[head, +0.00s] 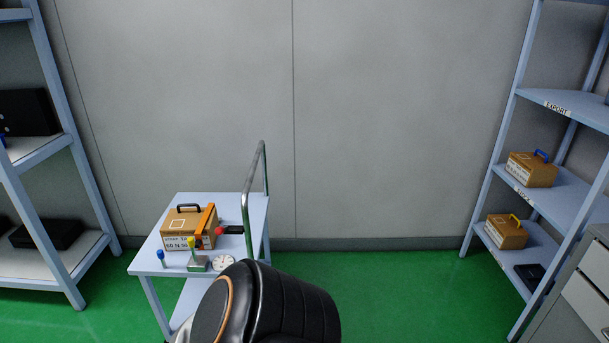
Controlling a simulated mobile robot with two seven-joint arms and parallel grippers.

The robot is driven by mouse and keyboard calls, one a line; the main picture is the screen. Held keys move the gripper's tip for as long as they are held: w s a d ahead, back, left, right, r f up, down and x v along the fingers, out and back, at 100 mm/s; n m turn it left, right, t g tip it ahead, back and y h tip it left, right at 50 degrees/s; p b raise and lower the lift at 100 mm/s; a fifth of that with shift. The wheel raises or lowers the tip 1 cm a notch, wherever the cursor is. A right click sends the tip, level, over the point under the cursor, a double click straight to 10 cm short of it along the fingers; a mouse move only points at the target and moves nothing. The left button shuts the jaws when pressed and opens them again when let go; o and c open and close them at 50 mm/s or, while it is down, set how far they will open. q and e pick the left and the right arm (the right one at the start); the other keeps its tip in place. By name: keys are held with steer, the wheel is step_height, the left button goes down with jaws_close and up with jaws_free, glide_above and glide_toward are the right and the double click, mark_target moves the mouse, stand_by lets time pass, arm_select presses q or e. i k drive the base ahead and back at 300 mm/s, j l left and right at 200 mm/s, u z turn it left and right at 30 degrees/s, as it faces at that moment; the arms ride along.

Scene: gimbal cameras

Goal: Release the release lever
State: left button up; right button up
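A small trolley (147,262) stands left of centre with a tan box (183,222) on its top. The box has a dark handle, a white label and an orange strap (207,222) over its right side. In front of the box a yellow-knobbed lever (192,243) stands about upright on a grey metal base (198,264). A red knob (219,231) with a dark bar shows at the box's right. I cannot tell for sure which is the release lever. Neither gripper is in view; a black arm link of mine fills the bottom centre.
A round white dial (224,263) lies beside the base, partly near my arm. The trolley's tall metal handle (247,205) rises on its right side. Shelves stand at left (72,190) and right (503,150), the right one holding boxes. Green floor right of the trolley is clear.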

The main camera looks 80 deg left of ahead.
mark_target(161, 254)
steer(key=u, duration=3.65)
steer(key=i+j+z, duration=0.1)
steer(key=z, duration=0.25)
steer(key=i+j+z, duration=0.1)
steer(key=j+z, duration=0.2)
steer(key=i+j+z, duration=0.1)
steer(key=j, duration=0.2)
steer(key=i+j+z, duration=0.1)
steer(key=j, duration=0.15)
steer(key=i+j+z, duration=0.1)
steer(key=j, duration=0.2)
steer(key=i+j, duration=0.15)
steer(key=j, duration=0.4)
steer(key=i+j+z, duration=0.1)
steer(key=j, duration=0.4)
steer(key=i+j, duration=0.1)
steer(key=j, duration=0.45)
steer(key=i+j+z, duration=0.1)
steer(key=j, duration=0.45)
steer(key=i+j, duration=0.1)
steer(key=j, duration=0.45)
